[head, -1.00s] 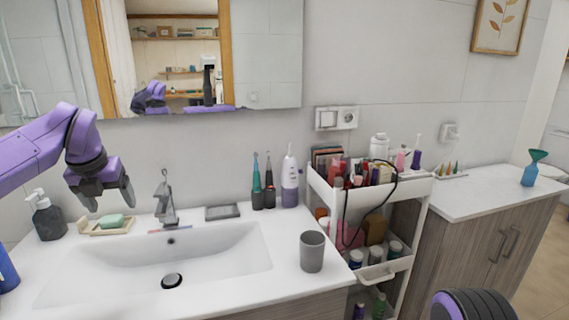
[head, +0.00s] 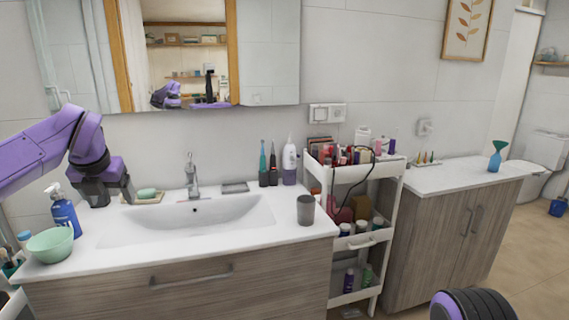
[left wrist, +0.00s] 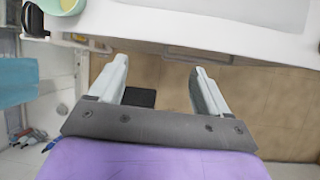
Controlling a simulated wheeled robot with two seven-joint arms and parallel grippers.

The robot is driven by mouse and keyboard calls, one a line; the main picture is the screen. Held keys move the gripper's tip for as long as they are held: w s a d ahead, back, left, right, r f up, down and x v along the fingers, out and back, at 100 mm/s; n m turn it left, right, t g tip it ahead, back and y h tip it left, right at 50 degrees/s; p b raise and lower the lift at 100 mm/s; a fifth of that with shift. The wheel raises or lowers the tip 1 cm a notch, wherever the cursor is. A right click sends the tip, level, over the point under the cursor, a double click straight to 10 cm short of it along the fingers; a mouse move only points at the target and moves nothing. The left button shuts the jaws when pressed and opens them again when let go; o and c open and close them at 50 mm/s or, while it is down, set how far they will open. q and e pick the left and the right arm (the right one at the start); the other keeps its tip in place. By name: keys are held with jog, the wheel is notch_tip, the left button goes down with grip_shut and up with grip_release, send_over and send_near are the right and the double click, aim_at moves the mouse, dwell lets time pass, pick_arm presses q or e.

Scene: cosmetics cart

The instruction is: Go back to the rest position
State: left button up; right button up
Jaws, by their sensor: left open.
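My left gripper (head: 112,190) is in the head view at the left, in front of the sink counter's left part. In the left wrist view my left gripper (left wrist: 160,85) has its two fingers apart with nothing between them. Below it are the tiled floor and a dark flat patch. Only a dark, ribbed round piece of my right arm with some purple shows at the head view's bottom right. My right gripper is out of view.
The sink counter (head: 290,232) holds a green bowl (head: 50,245), a blue pump bottle (head: 63,210), green soap (head: 147,192) and a grey cup (head: 306,210). A white cart (head: 395,195) with cosmetics stands right of it. Floor (head: 510,270) is free at the far right.

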pick_arm(q)
jog(key=w+d+f+m+t+y, duration=0.1)
jog(key=w+d+f+m+y, duration=0.15)
jog(key=f+m, duration=0.35)
jog(key=w+d+f+m+t+y, duration=0.1)
jog(key=d+f+m+t+y, duration=0.2)
jog(key=f, duration=0.6)
jog(key=s+d+f+m+h, duration=0.1)
jog(key=s+d+f+m, duration=0.25)
jog(key=f, duration=0.35)
jog(key=s+d+f+m+h, duration=0.1)
jog(key=s+d+f+m, duration=0.15)
jog(key=f+m, duration=0.3)
jog(key=s+d+f+m+h, duration=0.1)
jog(key=s+d+f+m, duration=0.2)
jog(key=f, duration=0.5)
jog(key=s+f+m+g+h, duration=0.1)
jog(key=s+f+m, duration=0.2)
jog(key=s+f, duration=0.4)
jog(key=s+f+m+g+h, duration=0.1)
jog(key=s+f+m, duration=0.3)
jog(key=s, duration=0.5)
jog(key=s+a+f+m+g, duration=0.2)
jog(key=s, duration=0.7)
jog(key=s+a+f+m+g, duration=0.2)
jog(key=s+a+f, duration=0.1)
jog(key=s, duration=0.6)
jog(key=shift+a+y, duration=0.15)
jog(key=shift+y, duration=0.2)
